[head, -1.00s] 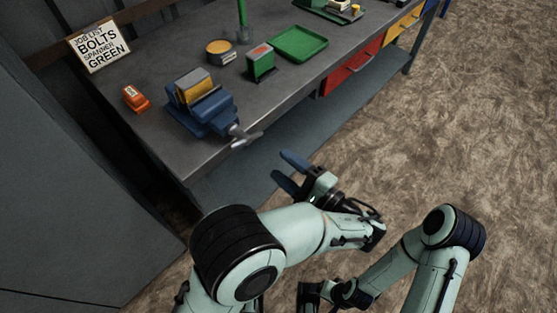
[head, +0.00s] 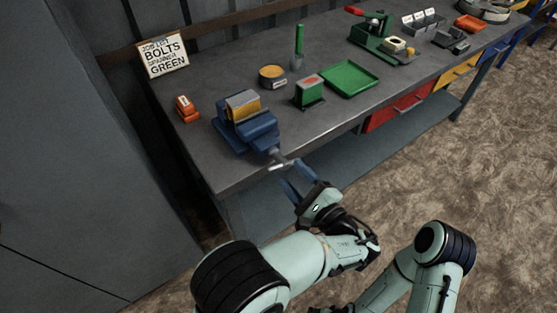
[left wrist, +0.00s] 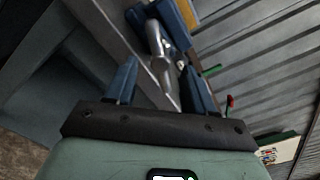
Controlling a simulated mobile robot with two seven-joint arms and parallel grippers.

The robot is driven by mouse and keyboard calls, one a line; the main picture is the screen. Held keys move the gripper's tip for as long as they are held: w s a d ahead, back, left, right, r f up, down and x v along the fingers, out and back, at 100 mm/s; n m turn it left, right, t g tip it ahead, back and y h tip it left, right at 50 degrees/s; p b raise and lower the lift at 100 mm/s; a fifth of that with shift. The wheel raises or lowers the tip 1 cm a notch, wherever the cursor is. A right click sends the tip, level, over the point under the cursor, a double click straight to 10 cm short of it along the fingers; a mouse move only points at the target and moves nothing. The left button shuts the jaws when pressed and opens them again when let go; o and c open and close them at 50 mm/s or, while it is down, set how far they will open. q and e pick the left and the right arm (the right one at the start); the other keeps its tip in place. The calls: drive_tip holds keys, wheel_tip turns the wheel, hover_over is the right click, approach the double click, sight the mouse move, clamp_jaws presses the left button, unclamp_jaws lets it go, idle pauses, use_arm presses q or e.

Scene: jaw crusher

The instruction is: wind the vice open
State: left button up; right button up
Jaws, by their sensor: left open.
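The blue vice (head: 255,133) stands at the bench's near left corner. A yellow block with a grey top (head: 242,105) sits at its jaws; any gap there is too small to tell. Its grey handle (head: 284,164) sticks out past the bench's front edge. My left gripper (head: 295,178) is open, its blue fingers pointing at the handle from the front. In the left wrist view the handle (left wrist: 158,48) shows beyond and between the fingertips (left wrist: 160,68); I cannot tell whether they touch. My right arm shows at lower right, but its gripper is cut off by the bottom edge.
On the bench (head: 215,165) are an orange box (head: 186,109), a round tin (head: 272,76), a green box (head: 310,92), a green tray (head: 350,79) and a job sign (head: 163,55). A grey cabinet (head: 70,170) stands left. Floor in front is clear.

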sight(286, 168)
use_arm(q)
drive_tip(key=x, duration=0.6)
drive_tip(key=shift+w+a, duration=0.2)
